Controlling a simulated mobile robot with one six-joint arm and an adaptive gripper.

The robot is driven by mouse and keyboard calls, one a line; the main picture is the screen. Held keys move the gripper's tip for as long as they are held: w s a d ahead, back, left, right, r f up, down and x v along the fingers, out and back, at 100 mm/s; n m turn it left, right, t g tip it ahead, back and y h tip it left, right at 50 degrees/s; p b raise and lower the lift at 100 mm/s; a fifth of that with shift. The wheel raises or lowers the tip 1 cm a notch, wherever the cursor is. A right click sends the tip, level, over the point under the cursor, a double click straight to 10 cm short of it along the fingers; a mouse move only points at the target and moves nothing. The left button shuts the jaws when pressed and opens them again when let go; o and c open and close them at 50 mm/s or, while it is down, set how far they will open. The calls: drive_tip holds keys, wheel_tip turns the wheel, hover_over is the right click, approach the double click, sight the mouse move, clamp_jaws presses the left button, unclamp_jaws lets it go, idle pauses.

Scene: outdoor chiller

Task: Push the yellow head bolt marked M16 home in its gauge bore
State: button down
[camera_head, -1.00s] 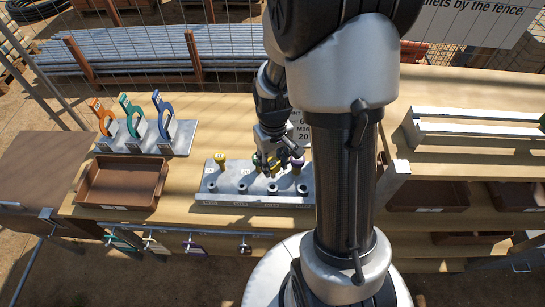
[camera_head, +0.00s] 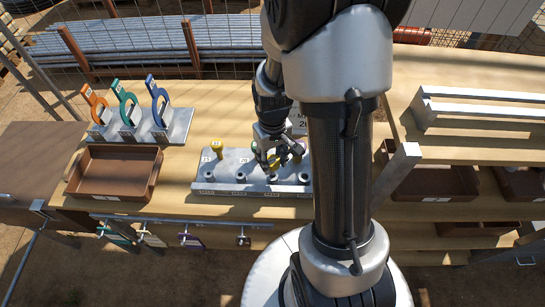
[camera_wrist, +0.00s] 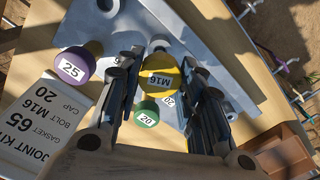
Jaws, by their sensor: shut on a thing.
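The yellow bolt head marked M16 (camera_wrist: 161,77) lies between the two fingers of my gripper (camera_head: 267,161), which is shut on it. I cannot tell how deep the held bolt sits in any bore. Another yellow-headed bolt (camera_head: 217,146) stands at the block's left end.
A purple head marked 25 (camera_wrist: 74,65) and a green head marked 20 (camera_wrist: 146,114) are close beside my fingers. A white joint kit card (camera_wrist: 38,119) is near. A brown tray (camera_head: 113,173) and a stand of coloured rings (camera_head: 178,125) are at left.

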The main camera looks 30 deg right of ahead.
sight(272, 160)
drive_tip(key=shift+f, duration=0.15)
drive_tip(key=shift+f+b, duration=1.1)
drive_tip(key=shift+f, duration=0.1)
drive_tip(key=shift+f, duration=0.2)
drive_tip(key=shift+f+b, duration=0.75)
drive_tip(key=c, duration=1)
unclamp_jaws()
drive_tip(key=shift+o, duration=0.2)
drive_tip(key=o, duration=0.4)
drive_tip(key=shift+o, duration=0.2)
drive_tip(key=shift+r, duration=0.1)
